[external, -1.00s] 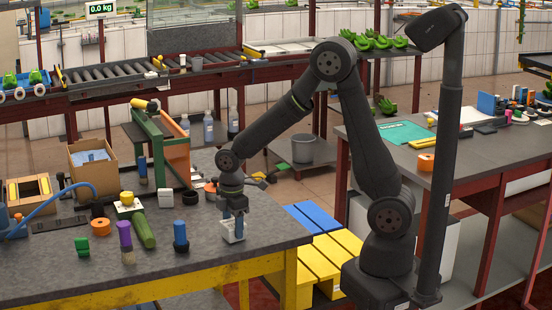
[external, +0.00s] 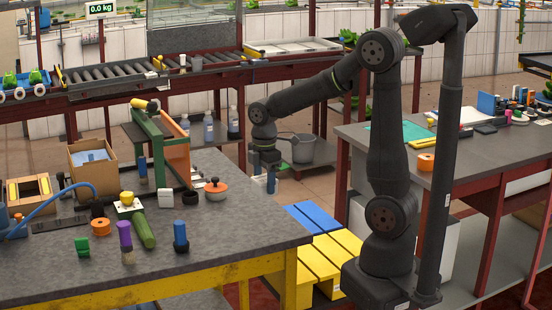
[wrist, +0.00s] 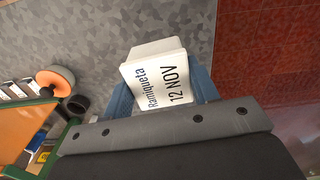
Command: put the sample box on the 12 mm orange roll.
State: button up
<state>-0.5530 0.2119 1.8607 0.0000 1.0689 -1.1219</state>
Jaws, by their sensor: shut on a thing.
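The sample box (wrist: 158,68) is a white block with a label reading "12 NOV" and "Ramiqueta". In the wrist view it sits between the blue fingers of my gripper (wrist: 163,95), which is shut on it. In the external view my gripper (external: 266,182) hangs by the right back edge of the near table; the box is hardly visible there. Another orange roll (external: 425,163) lies on the right table. I cannot read a width on either roll.
The near table's front right (external: 240,225) is clear.

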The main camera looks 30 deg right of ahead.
jog(key=w+d+r+m, duration=0.1)
jog(key=w+d+m, duration=0.35)
jog(key=d, duration=0.75)
jog(key=w+d+r+m, duration=0.1)
jog(key=w+d+m, duration=0.1)
jog(key=w+d, duration=0.75)
jog(key=w+d+r+m, duration=0.2)
jog(key=w+d+m, duration=0.25)
jog(key=d, duration=0.85)
jog(key=s+d+m, duration=0.2)
jog(key=d, duration=1)
jog(key=s+d+m, duration=0.2)
jog(key=d, duration=1)
jog(key=s+d+m, duration=0.2)
jog(key=s+d, duration=0.4)
jog(key=d, duration=0.3)
jog(key=s+d+m, duration=0.2)
jog(key=s+d, duration=0.4)
jog(key=d, duration=0.3)
send_over(427, 157)
notch_tip(427, 157, down, 6)
jog(key=shift+f, duration=2.05)
jog(key=shift+f, duration=0.1)
